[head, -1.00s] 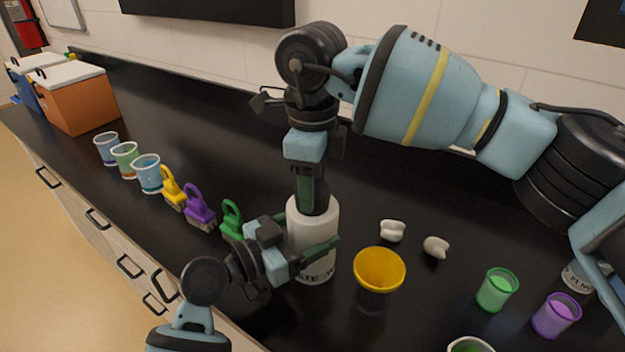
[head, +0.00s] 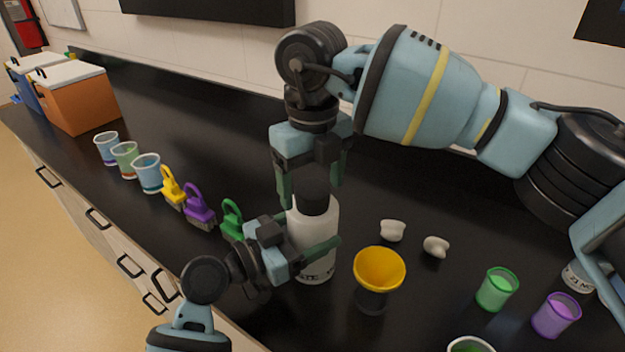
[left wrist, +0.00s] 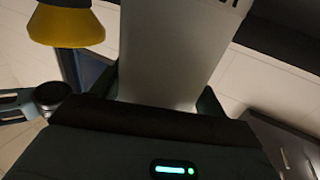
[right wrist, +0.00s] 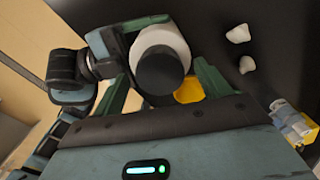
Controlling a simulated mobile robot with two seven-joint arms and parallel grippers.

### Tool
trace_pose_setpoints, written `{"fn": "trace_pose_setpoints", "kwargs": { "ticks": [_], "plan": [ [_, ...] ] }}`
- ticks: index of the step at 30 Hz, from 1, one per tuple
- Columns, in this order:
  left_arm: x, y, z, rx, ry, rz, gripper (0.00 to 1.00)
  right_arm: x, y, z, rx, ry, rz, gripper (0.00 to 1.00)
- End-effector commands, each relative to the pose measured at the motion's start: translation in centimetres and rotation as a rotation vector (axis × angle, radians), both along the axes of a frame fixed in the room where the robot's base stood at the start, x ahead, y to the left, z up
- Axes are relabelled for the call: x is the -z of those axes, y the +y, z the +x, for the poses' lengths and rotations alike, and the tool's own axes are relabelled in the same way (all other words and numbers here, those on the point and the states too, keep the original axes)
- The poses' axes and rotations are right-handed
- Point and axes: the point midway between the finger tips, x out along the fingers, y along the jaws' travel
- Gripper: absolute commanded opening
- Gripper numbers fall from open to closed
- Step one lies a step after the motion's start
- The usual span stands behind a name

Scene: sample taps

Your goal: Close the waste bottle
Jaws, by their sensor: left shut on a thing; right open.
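The waste bottle (head: 312,240) is white with lettering low on its side and stands upright on the black bench. A black cap (head: 313,195) sits on its top; the right wrist view shows the cap (right wrist: 160,74) from above. My left gripper (head: 318,250) is shut around the bottle's body; the bottle also fills the middle of the left wrist view (left wrist: 172,50). My right gripper (head: 310,185) is open, pointing down, with its fingers at either side above the cap. The fingers look apart from the cap in the right wrist view (right wrist: 168,85).
A yellow funnel (head: 379,268) on a dark holder stands right of the bottle. Two white lumps (head: 392,230) lie behind it. Green (head: 496,290) and purple (head: 556,315) cups stand further right.

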Motion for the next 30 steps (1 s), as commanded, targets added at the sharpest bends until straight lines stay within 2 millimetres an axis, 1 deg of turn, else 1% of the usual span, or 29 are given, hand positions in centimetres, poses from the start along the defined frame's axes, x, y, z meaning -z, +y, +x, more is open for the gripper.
{"fn": "trace_pose_setpoints", "kwargs": {
  "ticks": [4,7,11,15,21,25,30],
  "plan": [
    [0.1,0.0,0.0,0.001,0.003,0.001,0.10,-0.2,0.0,0.0,0.000,0.000,0.000,0.76],
    [0.1,0.0,0.0,0.001,0.003,0.001,0.10,-1.1,0.0,0.0,0.000,-0.001,0.002,0.76],
    [0.1,0.0,0.0,0.001,0.003,0.001,0.10,-3.2,0.1,0.0,0.000,-0.003,0.001,0.76],
    [0.1,0.0,0.0,0.001,0.003,0.001,0.10,-6.1,0.1,0.0,0.001,-0.004,0.001,0.76],
    [0.1,0.0,0.0,0.001,0.003,0.001,0.10,-9.7,0.1,0.0,0.001,-0.002,0.001,0.76],
    [0.1,0.0,0.0,0.001,0.003,0.001,0.10,-11.1,0.0,0.0,0.001,-0.001,0.000,0.76],
    [0.1,0.0,0.0,0.001,0.003,0.001,0.10,-11.9,0.0,0.0,0.000,0.000,0.000,0.76]
  ]
}}
